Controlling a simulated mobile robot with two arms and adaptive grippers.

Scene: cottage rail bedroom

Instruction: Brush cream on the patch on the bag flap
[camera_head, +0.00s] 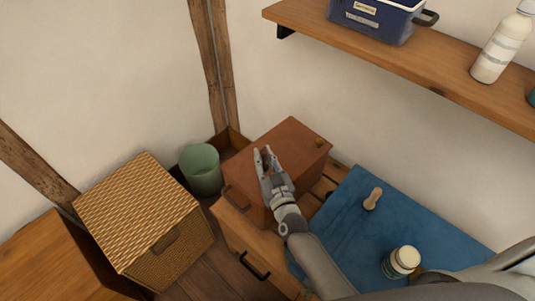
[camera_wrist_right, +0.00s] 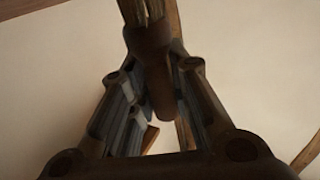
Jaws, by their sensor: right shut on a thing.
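The brown bag (camera_head: 293,143), box-shaped with a flat top, stands on the wooden bench, with a small brass stud near its right corner. I cannot make out a separate patch on its flap. My right gripper (camera_head: 264,156) is above the left part of the bag's top; I cannot tell if anything touches it. In the right wrist view, the fingers are shut on a dark-handled brush (camera_wrist_right: 152,70), with pale bristles at the top edge. A jar with a pale lid (camera_head: 403,260), perhaps the cream, stands on the blue mat (camera_head: 345,235). My left gripper is out of view.
A small wooden peg-like piece (camera_head: 373,198) is on the mat. A green bin (camera_head: 201,170) and a wicker hamper (camera_head: 138,215) stand left of the bag. A wall shelf (camera_head: 420,70) above holds a blue box (camera_head: 372,20) and a white bottle (camera_head: 500,45).

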